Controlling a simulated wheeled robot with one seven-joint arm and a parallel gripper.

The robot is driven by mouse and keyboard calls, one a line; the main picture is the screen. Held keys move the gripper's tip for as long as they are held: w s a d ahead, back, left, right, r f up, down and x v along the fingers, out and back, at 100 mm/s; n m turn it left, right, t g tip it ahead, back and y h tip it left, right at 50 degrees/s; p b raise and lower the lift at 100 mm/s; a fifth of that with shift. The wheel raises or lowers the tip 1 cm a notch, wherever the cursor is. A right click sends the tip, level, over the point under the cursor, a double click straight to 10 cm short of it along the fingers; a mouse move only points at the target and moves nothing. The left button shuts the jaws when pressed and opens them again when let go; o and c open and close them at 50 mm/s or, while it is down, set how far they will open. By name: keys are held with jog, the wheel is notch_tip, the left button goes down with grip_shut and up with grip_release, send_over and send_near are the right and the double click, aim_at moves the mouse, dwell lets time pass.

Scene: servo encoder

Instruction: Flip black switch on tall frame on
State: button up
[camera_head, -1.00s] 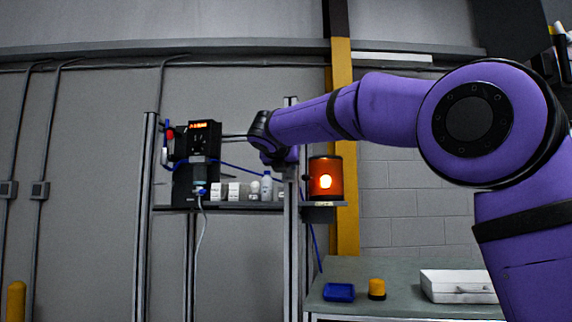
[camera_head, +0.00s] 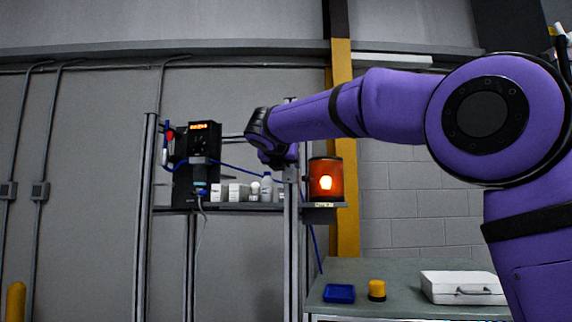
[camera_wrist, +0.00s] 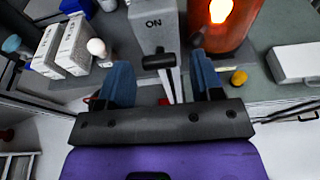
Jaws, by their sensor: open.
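The tall metal frame (camera_head: 145,230) stands at the left in the head view. In the wrist view, a grey box (camera_wrist: 152,22) marked "ON" is on the frame, with a black switch lever (camera_wrist: 159,61) with a crosswise end sticking out toward me. My gripper (camera_wrist: 161,72) is open, its two blue fingers on either side of the lever. I see a gap between the lever and each finger; contact is not visible. In the head view my wrist (camera_head: 270,137) is at the frame's right post and hides the switch.
An orange lit lamp (camera_head: 326,180) sits just right of the switch box. White boxes and bottles (camera_head: 238,191) stand on the shelf at left, beside a black unit (camera_head: 200,150) with a red display. Below right, a table holds a blue tray (camera_head: 339,293) and a white case (camera_head: 462,287).

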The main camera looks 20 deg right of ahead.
jog(key=v, duration=0.9)
jog(key=shift+s, duration=0.2)
jog(key=s+d+f+m+g+y, duration=0.3)
jog(key=s+d+f+m+g, duration=0.2)
jog(key=s+d+f+m, duration=0.9)
jog(key=s+f+m+g+y, duration=0.3)
jog(key=s+f+m+y, duration=0.1)
jog(key=s+f+m, duration=1.2)
jog(key=s+f, duration=0.5)
jog(key=shift+s+f, duration=0.35)
jog(key=shift+f, duration=0.05)
